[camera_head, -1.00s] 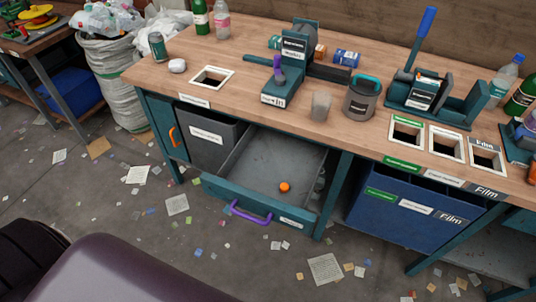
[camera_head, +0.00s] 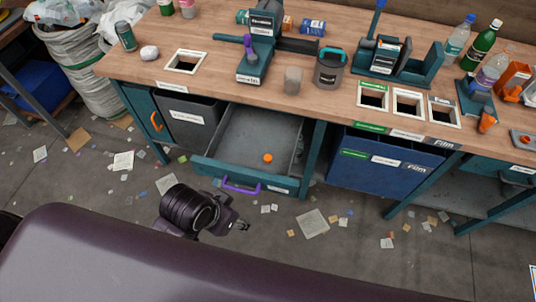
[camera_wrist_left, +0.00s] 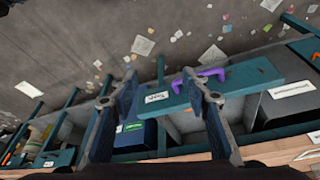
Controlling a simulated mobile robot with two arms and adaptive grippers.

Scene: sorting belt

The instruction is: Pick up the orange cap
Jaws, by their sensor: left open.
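The small orange cap (camera_head: 267,158) lies on the floor of the open grey drawer (camera_head: 240,128) under the workbench. The drawer has a teal front and a purple handle (camera_head: 240,188). My left gripper (camera_head: 243,226) is low in front of the drawer, outside it and apart from the cap. In the left wrist view its two fingers (camera_wrist_left: 160,80) are spread with nothing between them. The purple handle shows there beyond the fingers (camera_wrist_left: 198,79); I cannot make out the cap in that view. My right gripper is not in view.
A dark bin (camera_head: 188,115) stands left of the drawer and a blue bin (camera_head: 382,165) right of it. The wooden benchtop (camera_head: 215,85) above carries a grey mug (camera_head: 329,72), a clear cup (camera_head: 293,80) and machines. Paper scraps litter the open floor.

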